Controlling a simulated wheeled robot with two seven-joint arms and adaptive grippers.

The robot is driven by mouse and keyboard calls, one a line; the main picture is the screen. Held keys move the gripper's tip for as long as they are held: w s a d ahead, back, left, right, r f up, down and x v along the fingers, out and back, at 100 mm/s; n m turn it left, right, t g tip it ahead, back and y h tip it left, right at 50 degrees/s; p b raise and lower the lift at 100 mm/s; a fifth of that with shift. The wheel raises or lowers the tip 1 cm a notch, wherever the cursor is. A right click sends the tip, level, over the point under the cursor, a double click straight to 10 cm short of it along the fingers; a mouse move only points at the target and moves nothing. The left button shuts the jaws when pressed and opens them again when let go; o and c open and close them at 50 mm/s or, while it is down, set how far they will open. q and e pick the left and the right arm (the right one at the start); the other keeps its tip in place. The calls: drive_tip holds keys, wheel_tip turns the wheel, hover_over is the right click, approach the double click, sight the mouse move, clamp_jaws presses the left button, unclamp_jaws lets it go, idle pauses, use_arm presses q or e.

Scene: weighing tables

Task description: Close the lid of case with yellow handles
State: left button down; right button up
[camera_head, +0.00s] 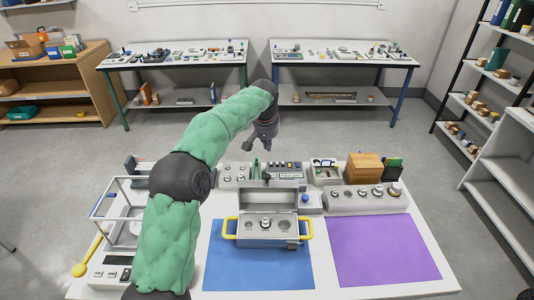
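The grey case with yellow handles (267,241) sits on the blue mat (225,276), at the middle of the front table. Its lid (272,196) is open and stands up along the back edge. Round metal weights show inside the case. The yellow handles stick out at its left and right sides. My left gripper (267,148) hangs above and behind the lid, apart from it, pointing down. It is small and dark here, so I cannot tell whether its fingers are open. My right gripper is not in view.
Behind the case stand a control panel with buttons (287,171) and a weight block (234,175). A wooden box (364,167) and a long weight holder (340,202) stand at right. A glass-framed balance (117,211) is at left. The purple mat (384,250) is clear.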

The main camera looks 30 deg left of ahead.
use_arm(q)
wheel_tip(320, 180, down, 9)
drive_tip(key=s+b, duration=0.1)
drive_tip(key=b, duration=0.3)
drive_tip(key=shift+d, duration=0.2)
idle(0.4)
drive_tip(key=shift+f, duration=0.1)
